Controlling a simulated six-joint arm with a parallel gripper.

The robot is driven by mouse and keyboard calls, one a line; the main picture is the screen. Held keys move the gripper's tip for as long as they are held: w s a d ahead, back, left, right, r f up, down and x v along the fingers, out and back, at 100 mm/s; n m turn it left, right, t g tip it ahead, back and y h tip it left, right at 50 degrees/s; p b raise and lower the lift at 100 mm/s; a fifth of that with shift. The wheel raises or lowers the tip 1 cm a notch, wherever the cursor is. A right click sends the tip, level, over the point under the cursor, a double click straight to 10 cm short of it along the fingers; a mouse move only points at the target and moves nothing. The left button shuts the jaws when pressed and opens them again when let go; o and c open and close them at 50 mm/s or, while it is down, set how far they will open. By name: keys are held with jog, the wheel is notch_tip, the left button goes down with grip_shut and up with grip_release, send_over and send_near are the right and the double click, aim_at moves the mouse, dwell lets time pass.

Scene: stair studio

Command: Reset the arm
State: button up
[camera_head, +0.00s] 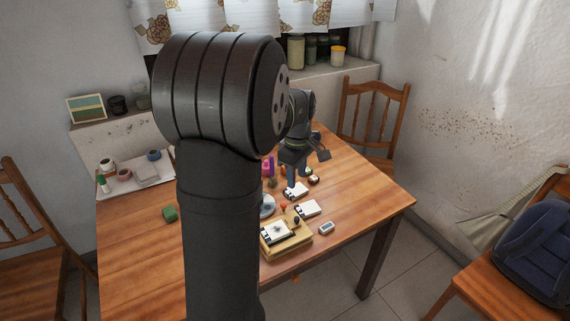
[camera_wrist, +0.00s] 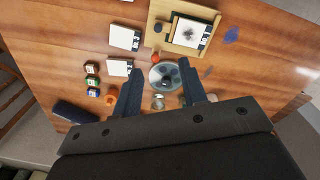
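My gripper (camera_wrist: 160,66) is open, its two dark fingers standing apart with nothing gripped between them. In the wrist view it is above the wooden table (camera_wrist: 265,75), with a round grey disc (camera_wrist: 158,73) below and between the fingertips. In the head view my gripper (camera_head: 291,183) points down over the far right part of the table, above small items. My own large dark arm link fills the middle of that view and hides part of the table.
Chairs (camera_head: 372,115) stand around. The table's left front is bare.

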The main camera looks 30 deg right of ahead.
aim_at(296, 218)
jog(key=shift+f, duration=0.1)
jog(key=f, duration=1.7)
jog(key=shift+d+f, duration=0.2)
jog(key=shift+d, duration=0.05)
jog(key=shift+w+d+r, duration=0.1)
jog(key=shift+d, duration=0.4)
